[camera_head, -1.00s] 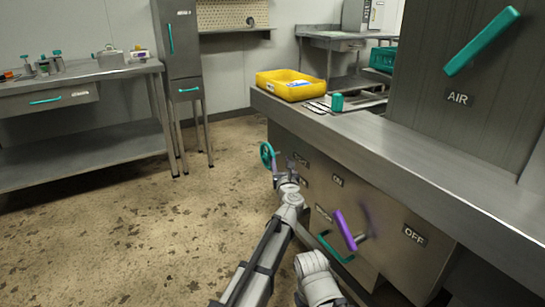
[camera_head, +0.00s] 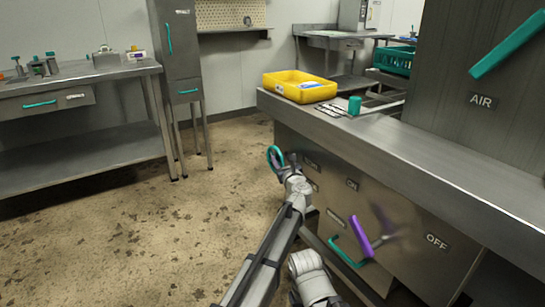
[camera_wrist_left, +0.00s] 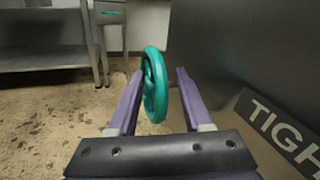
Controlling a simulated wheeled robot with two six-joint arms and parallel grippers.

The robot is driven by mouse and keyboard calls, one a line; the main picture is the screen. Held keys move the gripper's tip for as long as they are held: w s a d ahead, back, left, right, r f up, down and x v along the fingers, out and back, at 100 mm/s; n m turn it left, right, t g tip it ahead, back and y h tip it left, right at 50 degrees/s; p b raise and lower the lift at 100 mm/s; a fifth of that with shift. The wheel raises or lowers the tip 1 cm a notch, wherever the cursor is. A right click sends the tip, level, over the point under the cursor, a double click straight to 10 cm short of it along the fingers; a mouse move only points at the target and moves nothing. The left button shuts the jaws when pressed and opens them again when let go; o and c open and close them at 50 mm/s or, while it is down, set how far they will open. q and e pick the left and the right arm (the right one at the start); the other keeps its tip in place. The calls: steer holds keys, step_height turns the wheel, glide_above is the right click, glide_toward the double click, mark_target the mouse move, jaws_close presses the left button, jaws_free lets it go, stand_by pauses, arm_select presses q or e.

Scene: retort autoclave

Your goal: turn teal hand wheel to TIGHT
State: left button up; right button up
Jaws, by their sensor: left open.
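The teal hand wheel (camera_head: 275,158) stands out from the left part of the steel cabinet front, below the counter. In the left wrist view the wheel (camera_wrist_left: 154,85) is seen nearly edge-on, and its rim stands between the fingers of my left gripper (camera_wrist_left: 159,74). The gripper is open, with a gap visible on the right side of the rim. The left finger looks close to the rim; I cannot tell if it touches. In the head view my left gripper (camera_head: 286,163) is at the wheel. A TIGHT label (camera_wrist_left: 283,130), partly cut off, is on the panel at right.
A purple lever (camera_head: 361,237) sits between ON and OFF labels, near a teal drawer handle (camera_head: 347,254). The counter (camera_head: 370,142) overhangs the panel and holds a yellow tray (camera_head: 299,91). The floor left of the cabinet is clear.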

arm_select(q)
steer(key=shift+w, duration=0.3)
steer(key=shift+c, duration=0.3)
jaws_close()
